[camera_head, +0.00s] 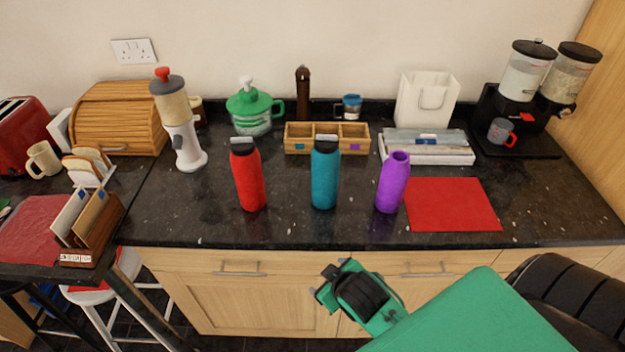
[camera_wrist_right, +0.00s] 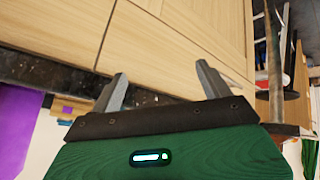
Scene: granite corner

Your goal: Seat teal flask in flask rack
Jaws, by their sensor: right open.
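The teal flask (camera_head: 324,178) stands upright near the middle of the dark counter, with a dark and grey cap. The wooden flask rack (camera_head: 296,148) stands behind it, with open compartments and small teal and purple marks on its front. A red flask (camera_head: 249,180) stands to the left and a purple flask (camera_head: 393,184) to the right. My right gripper (camera_head: 326,284) is low in front of the cabinet doors, apart from the flasks. In the right wrist view its fingers (camera_wrist_right: 160,90) are spread and empty. My left gripper is not in view.
A red mat (camera_head: 452,204) lies right of the purple flask. The counter's front strip is clear. A toast rack and letter holder (camera_head: 88,225) stand at far left.

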